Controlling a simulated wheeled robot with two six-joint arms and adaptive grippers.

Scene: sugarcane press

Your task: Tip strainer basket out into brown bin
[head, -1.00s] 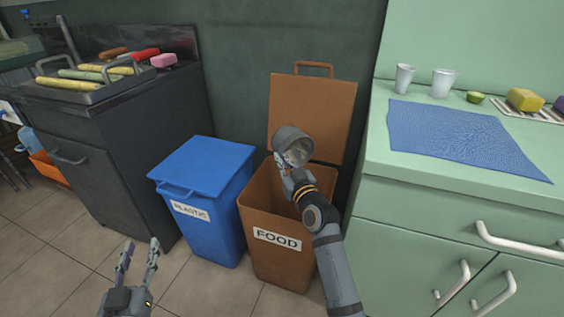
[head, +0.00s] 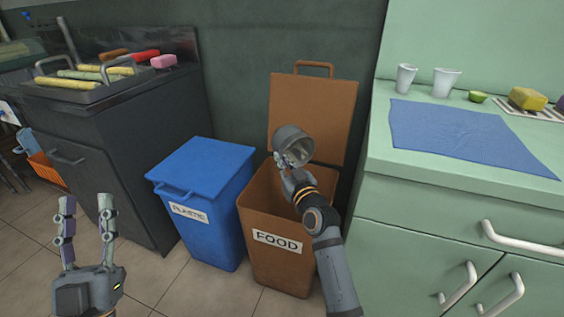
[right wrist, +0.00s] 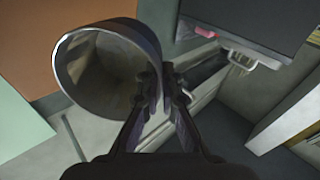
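The strainer basket (head: 293,141) is a grey metal cup. My right gripper (head: 287,172) is shut on it and holds it above the open brown bin (head: 270,212), which is labelled FOOD. My left gripper (head: 86,228) is open and empty at the lower left, above the floor.
The brown bin's lid (head: 312,115) stands raised behind it. A closed blue bin (head: 205,195) labelled PLASTIC stands beside it. A dark cabinet (head: 115,150) is at the left. A green counter (head: 480,180) with a blue cloth (head: 465,140) and two cups is at the right.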

